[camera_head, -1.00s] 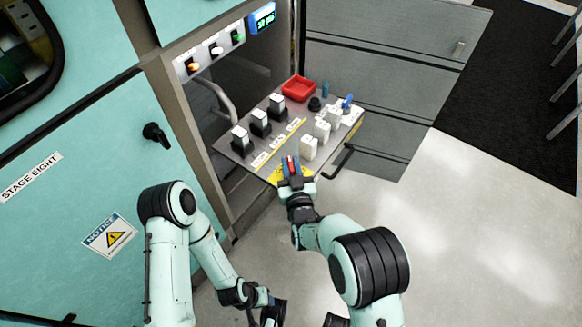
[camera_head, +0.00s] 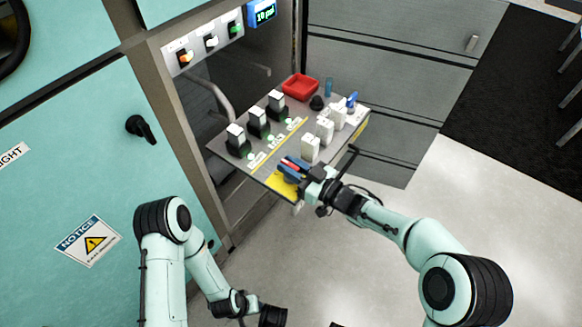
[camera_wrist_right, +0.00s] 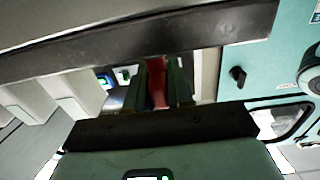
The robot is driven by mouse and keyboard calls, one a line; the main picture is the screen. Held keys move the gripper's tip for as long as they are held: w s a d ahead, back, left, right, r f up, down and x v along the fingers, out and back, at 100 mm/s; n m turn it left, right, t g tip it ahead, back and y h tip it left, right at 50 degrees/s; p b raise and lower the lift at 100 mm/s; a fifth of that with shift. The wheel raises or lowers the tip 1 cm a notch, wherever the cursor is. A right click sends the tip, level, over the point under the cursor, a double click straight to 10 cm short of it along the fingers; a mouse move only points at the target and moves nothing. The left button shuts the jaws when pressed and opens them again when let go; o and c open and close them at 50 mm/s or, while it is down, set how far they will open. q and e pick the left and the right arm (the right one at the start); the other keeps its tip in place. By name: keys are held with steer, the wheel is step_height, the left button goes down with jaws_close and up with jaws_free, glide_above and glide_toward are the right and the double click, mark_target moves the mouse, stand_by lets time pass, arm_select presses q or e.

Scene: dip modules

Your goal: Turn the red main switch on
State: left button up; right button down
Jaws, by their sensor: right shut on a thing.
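The red main switch (camera_head: 292,165) is at the front edge of the pull-out panel, on a yellow plate (camera_head: 282,184). My right gripper (camera_head: 293,168) reaches in from the right and is shut on the red handle. The fingers hide much of the switch. In the right wrist view the red handle (camera_wrist_right: 157,82) stands between the two fingers. My left gripper (camera_head: 272,315) hangs low at the bottom edge, away from the panel; its fingers are too dark and cut off to read.
Several black-and-white modules (camera_head: 258,122) and white modules (camera_head: 326,130) stand on the panel. A red tray (camera_head: 300,86) sits at its back. A dark handle bar (camera_head: 345,160) juts out near my right wrist.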

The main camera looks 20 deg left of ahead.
arm_select(q)
steer(key=shift+s+f, duration=0.1)
steer(key=shift+s, duration=0.1)
arm_select(e)
steer(key=shift+g, duration=0.3)
steer(key=c, duration=1.1)
jaws_free()
arm_select(q)
steer(key=shift+w, duration=0.1)
arm_select(e)
steer(key=shift+d, duration=0.1)
arm_select(q)
steer(key=shift+t, duration=0.7)
steer(key=w+r, duration=0.1)
steer(key=w+r+p, duration=0.1)
steer(key=r, duration=0.1)
steer(key=w+r+p, duration=0.1)
steer(key=w, duration=0.1)
steer(key=shift+d+r, duration=0.15)
steer(key=shift+d, duration=0.2)
arm_select(e)
steer(key=v, duration=1.3)
steer(key=shift+d+f, duration=0.1)
steer(key=shift+f, duration=0.05)
